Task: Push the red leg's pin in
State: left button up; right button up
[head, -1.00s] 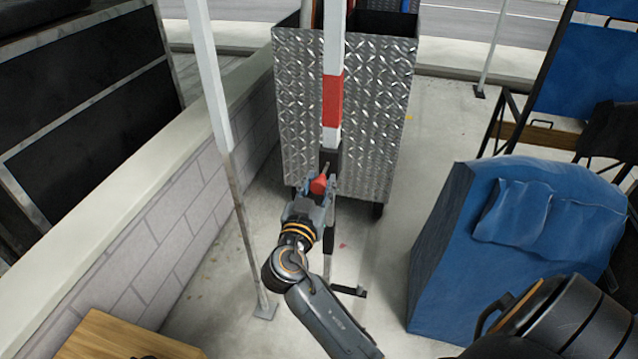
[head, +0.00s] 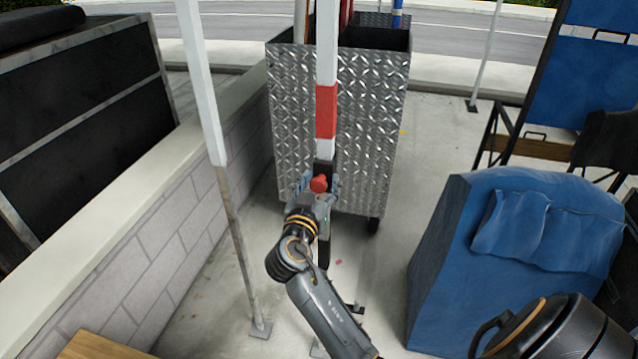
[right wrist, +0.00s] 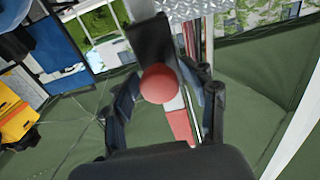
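The red leg (head: 326,110) is a white upright post with a red band and a black fitting low down. A round red pin knob (head: 318,184) sits at that fitting, and it also shows in the right wrist view (right wrist: 158,84). My right gripper (head: 320,192) is at the knob, with one finger on each side of it. In the right wrist view my right gripper (right wrist: 165,100) is open, with gaps between the fingers and the knob. The pin's shaft is hidden behind the knob. My left gripper is out of view.
A diamond-plate metal bin (head: 365,140) stands just behind the leg. Another white post (head: 205,90) and a low block wall (head: 160,235) are at the left. A blue padded thing (head: 480,270) stands at the right. Paved floor is clear between the leg and it.

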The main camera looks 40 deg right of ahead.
jog(key=v, duration=0.7)
jog(key=shift+s+a, duration=0.15)
jog(key=shift+s, duration=0.05)
dwell(0.4)
